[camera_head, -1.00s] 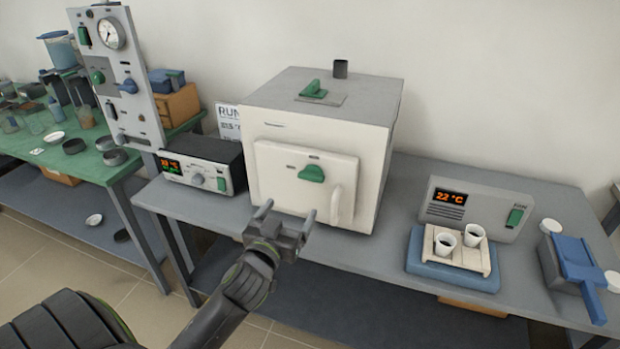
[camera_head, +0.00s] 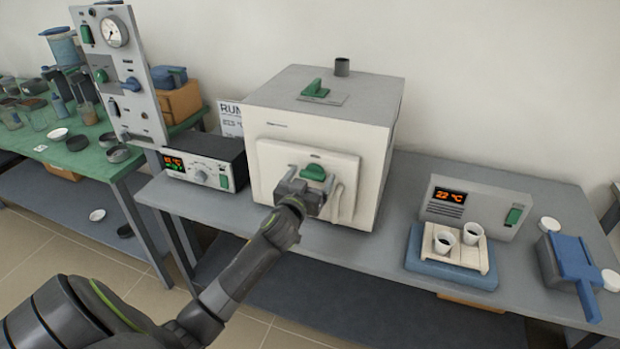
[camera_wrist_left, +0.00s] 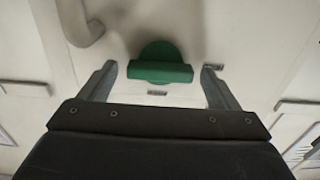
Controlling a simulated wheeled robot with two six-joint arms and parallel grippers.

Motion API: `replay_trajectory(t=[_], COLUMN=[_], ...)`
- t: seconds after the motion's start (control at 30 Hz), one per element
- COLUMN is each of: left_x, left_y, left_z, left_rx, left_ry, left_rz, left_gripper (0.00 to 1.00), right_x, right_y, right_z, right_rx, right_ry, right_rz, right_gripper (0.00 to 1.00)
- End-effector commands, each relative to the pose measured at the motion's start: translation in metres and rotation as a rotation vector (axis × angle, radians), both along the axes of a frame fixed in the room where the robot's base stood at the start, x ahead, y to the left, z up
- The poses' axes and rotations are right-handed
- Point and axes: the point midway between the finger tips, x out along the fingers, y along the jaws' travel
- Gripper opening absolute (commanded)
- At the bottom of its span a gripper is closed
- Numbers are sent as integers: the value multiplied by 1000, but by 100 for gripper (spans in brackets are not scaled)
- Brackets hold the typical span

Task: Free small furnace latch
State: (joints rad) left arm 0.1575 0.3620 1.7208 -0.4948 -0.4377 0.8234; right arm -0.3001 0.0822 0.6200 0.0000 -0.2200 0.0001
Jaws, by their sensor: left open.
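The small furnace (camera_head: 322,140) is a white box with a grey top on the bench, its door (camera_head: 345,200) closed at the front. A green latch knob (camera_head: 314,172) sits on the door and also shows in the left wrist view (camera_wrist_left: 160,68). My left gripper (camera_head: 310,178) is open at the door, just in front of the latch. In the left wrist view its two fingers (camera_wrist_left: 159,80) stand apart on either side of the green latch, with gaps on both sides. A pale door handle (camera_wrist_left: 80,25) shows at the upper left there. My right gripper is out of view.
A controller box (camera_head: 205,165) stands left of the furnace. A panel with a gauge (camera_head: 122,75) stands beyond it by the green table. On the right are a display unit (camera_head: 475,208), a blue tray (camera_head: 440,272) with two cups, and a blue tool (camera_head: 575,260). The bench between is clear.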

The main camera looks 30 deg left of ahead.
Motion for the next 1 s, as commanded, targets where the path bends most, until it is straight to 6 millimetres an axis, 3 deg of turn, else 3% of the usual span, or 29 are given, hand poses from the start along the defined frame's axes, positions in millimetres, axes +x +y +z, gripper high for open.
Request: replay_trajectory(t=[0.2,0.53,1.0], left_x=[0,0,0], left_y=[0,0,0], left_z=[0,0,0], left_rx=[0,0,122], left_ry=[0,0,30], left_rz=[0,0,0], left_gripper=[81,39,39], right_x=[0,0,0], right_y=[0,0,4], right_z=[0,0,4], right_rx=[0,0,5], right_ry=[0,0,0], right_rz=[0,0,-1], right_gripper=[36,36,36])
